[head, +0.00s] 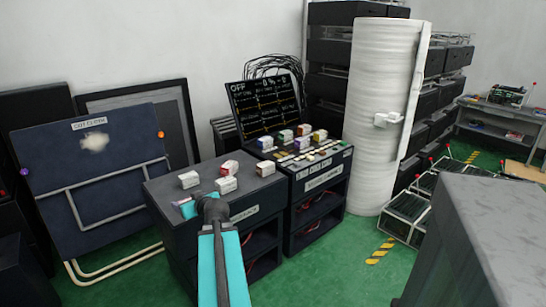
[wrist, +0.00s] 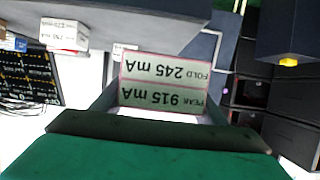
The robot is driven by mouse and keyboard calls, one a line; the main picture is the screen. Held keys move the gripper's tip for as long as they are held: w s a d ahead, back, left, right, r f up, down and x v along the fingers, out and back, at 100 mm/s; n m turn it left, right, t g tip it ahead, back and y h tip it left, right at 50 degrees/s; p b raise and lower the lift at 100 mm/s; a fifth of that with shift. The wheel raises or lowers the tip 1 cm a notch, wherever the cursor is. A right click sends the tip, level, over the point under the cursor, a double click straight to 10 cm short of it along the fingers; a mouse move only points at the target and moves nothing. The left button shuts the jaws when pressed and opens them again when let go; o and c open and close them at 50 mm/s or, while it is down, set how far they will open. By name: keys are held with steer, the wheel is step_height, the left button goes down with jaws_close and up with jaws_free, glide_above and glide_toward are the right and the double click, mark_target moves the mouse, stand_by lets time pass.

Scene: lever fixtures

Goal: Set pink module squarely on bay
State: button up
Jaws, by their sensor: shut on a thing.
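The pink module (wrist: 165,70) is a white block with pink edges. In the wrist view its label, "FOLD 245 mA, PEAK 915 mA", shows upside down between the jaws. My gripper (wrist: 163,104) is shut on it. In the head view the pink module (head: 187,209) shows as a small pinkish end just left of my gripper (head: 198,208), over the front left of the dark cabinet top. My arm hides part of it. Several coloured modules and pale slots sit on the console (head: 318,170) at right; I cannot tell which slot is the bay.
White modules (head: 227,184) stand on the left cabinet (head: 165,188), close to my gripper, one with a red top (head: 229,168). A lit screen (head: 265,102) stands behind the console. A tall white roll (head: 380,120) and a grey block (head: 490,235) stand to the right.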

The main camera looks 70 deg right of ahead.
step_height(320, 180, up, 15)
steer(key=p, duration=1.4)
steer(key=shift+w+a, duration=0.1)
steer(key=shift+w, duration=0.05)
